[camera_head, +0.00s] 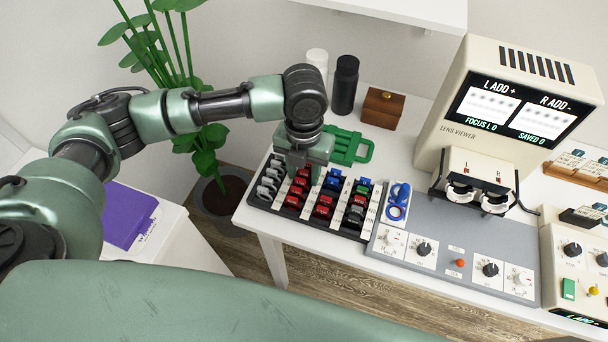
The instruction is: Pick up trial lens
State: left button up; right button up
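A black tray (338,232) on the white table holds rows of small trial lenses with handles. Several are red, such as a red lens (322,211); others are blue (333,183), grey and black. White-grey lenses (265,191) fill the left row. My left gripper (304,172) points down over the back left part of the tray, among the red lenses. Its fingertips are partly hidden, and I cannot tell whether they are open or touch a lens. A blue ringed piece (397,211) lies just right of the tray. My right gripper is not in view.
A green handled object (364,151) lies behind the tray. A black cylinder (344,86), a white cylinder (317,61) and a wooden box (382,108) stand farther back. The lens viewer (446,118) and grey knob panel (440,271) occupy the right. A potted plant (222,192) is at left.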

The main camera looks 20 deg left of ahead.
pick_arm(q)
grip_shut()
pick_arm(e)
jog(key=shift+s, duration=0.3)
pick_arm(q)
jog(key=shift+r, duration=0.15)
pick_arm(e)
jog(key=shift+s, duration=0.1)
